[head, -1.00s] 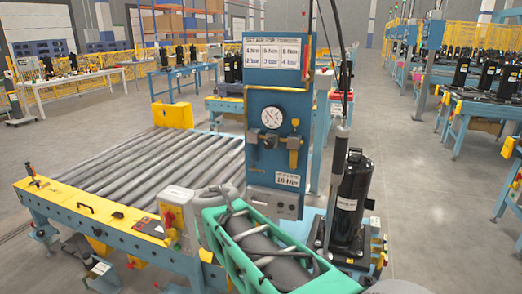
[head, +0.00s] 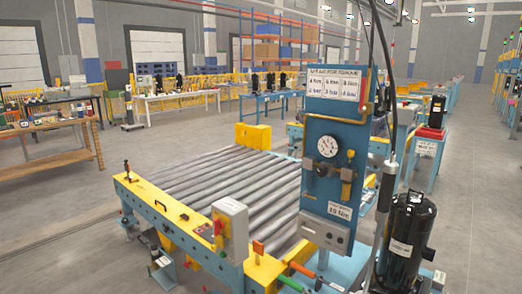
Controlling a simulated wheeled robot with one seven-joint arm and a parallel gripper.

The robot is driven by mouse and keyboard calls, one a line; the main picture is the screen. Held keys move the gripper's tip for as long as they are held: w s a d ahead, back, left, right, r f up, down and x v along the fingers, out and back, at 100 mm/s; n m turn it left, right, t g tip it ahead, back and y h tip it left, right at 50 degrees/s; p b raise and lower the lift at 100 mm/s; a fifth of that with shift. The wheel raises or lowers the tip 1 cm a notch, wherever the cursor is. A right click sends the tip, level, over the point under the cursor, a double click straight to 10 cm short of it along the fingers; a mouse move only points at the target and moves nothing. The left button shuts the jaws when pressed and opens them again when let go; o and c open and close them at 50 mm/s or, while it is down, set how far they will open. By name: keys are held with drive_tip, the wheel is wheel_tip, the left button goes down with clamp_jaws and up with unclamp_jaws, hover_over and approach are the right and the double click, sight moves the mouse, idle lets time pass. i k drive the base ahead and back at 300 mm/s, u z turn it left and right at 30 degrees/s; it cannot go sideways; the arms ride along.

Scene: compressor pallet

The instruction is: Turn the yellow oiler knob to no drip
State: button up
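A blue upright panel (head: 318,115) stands right of centre in the head view. It carries a white round gauge (head: 328,146) and a small dark fitting (head: 321,169) below it. To the right of the gauge is a small yellow knob (head: 351,154) on top of a yellowish oiler body (head: 346,178). The knob's setting and any drip are too small to make out. My gripper is not in view.
A roller conveyor (head: 225,178) with a yellow front edge lies left of the panel. A grey switch box (head: 232,228) stands at its front corner. A black compressor (head: 407,238) stands at the right. Open grey floor (head: 465,215) lies further right.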

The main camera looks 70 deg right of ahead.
sight(350, 153)
drive_tip(key=u, duration=1.25)
drive_tip(key=k, duration=0.9)
drive_tip(key=z, duration=0.65)
